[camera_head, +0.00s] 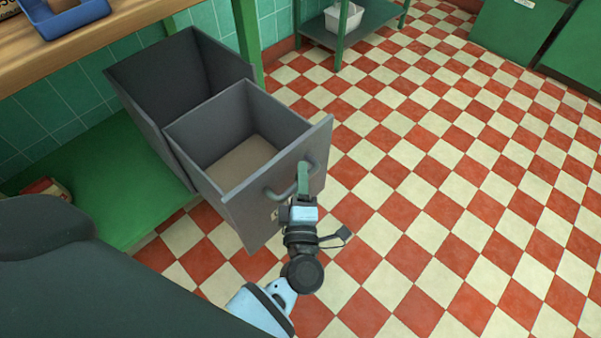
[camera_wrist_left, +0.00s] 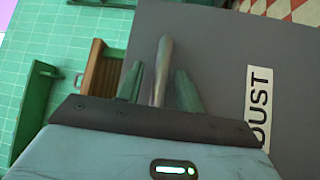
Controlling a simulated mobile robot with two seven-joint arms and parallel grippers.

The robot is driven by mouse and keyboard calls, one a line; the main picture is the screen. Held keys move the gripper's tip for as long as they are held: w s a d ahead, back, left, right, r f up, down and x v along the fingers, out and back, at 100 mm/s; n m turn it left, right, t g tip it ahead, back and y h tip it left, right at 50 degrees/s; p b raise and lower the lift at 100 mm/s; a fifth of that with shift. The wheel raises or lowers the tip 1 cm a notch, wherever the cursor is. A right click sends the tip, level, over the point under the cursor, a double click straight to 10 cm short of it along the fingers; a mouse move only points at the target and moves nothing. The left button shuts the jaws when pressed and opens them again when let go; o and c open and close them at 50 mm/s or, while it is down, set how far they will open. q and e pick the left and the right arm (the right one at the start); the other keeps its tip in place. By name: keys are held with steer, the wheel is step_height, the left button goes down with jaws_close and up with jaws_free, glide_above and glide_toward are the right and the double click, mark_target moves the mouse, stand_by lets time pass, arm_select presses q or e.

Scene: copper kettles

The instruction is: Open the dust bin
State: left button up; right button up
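The dust bin (camera_head: 223,163) is a grey drawer-like box, pulled well out of its grey housing (camera_head: 165,85); its empty inside shows in the head view. Its front panel carries a bar handle (camera_head: 279,193) and, in the left wrist view, a white label reading "DUST" (camera_wrist_left: 259,108). My left gripper (camera_head: 303,178) is at the handle. In the left wrist view its two fingers (camera_wrist_left: 160,85) stand apart on either side of the handle bar (camera_wrist_left: 164,58), with slim gaps showing. My right gripper is out of view.
A wooden counter (camera_head: 130,14) with a blue tray (camera_head: 62,28) is at upper left. A green shelf (camera_head: 110,190) lies below it. A green stand (camera_head: 372,18) with a white container (camera_head: 343,17) is at the back. The checkered floor (camera_head: 450,180) to the right is clear.

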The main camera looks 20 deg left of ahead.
mark_target(284, 175)
arm_select(q)
steer(key=shift+s, duration=0.1)
jaws_close()
steer(key=a, duration=0.1)
steer(key=w+a, duration=0.1)
steer(key=a, duration=0.2)
steer(key=shift+w+a+p, duration=0.25)
steer(key=shift+w+p, duration=0.15)
jaws_free()
steer(key=shift+s, duration=0.1)
